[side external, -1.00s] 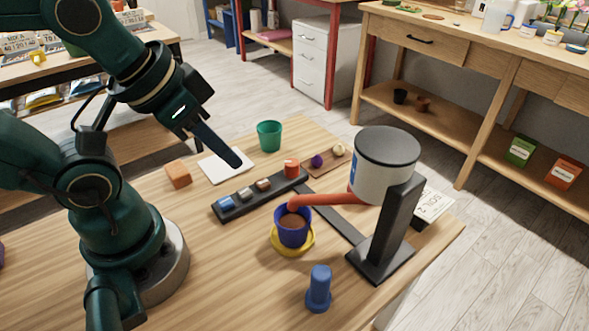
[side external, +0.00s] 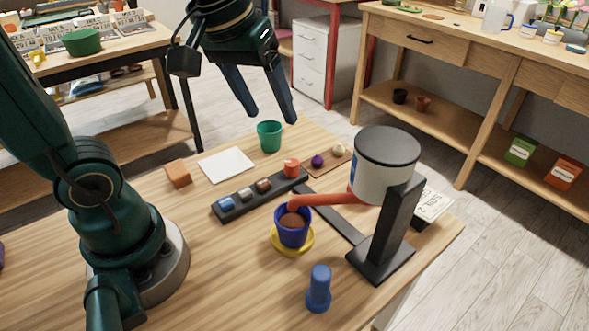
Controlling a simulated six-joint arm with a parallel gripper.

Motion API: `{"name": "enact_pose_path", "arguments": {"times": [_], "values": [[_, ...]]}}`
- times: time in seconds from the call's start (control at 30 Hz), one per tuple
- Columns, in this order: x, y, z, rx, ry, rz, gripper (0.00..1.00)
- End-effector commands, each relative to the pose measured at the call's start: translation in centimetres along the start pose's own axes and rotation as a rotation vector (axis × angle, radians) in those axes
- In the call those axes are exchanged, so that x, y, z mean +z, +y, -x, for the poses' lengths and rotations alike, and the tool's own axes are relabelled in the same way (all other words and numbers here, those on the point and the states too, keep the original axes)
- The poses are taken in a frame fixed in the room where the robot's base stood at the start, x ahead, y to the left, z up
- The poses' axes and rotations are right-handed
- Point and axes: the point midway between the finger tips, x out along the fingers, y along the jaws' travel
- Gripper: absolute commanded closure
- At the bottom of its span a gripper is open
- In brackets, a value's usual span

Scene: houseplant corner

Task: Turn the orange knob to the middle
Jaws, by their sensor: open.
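The orange knob (side external: 291,169) stands at the far right end of a black strip (side external: 241,206) on the wooden table. A small pale mark shows on its top; its exact setting is too small to read. My gripper (side external: 271,117) is open and empty, fingers pointing down. In the picture it is above and slightly left of the knob, clear of it, over the green cup (side external: 270,136).
The strip also carries blue, grey and brown pieces. A dispenser (side external: 385,165) with a red spout reaches over a blue pot (side external: 293,230) on a yellow saucer (side external: 306,249). A blue peg (side external: 319,287), orange block (side external: 178,174) and white sheet (side external: 226,165) lie around.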

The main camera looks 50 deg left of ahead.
Motion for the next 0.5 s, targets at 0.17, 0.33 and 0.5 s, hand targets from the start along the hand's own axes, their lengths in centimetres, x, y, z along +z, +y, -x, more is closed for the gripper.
{"name": "enact_pose_path", "arguments": {"times": [0.17, 0.33, 0.5], "values": [[-3.3, 0.1, -3.2, -0.063, -0.094, 0.126, 0.32], [-5.3, -0.3, -7.3, -0.126, -0.184, 0.217, 0.32], [-5.8, -1.2, -11.2, -0.175, -0.263, 0.257, 0.32]]}}
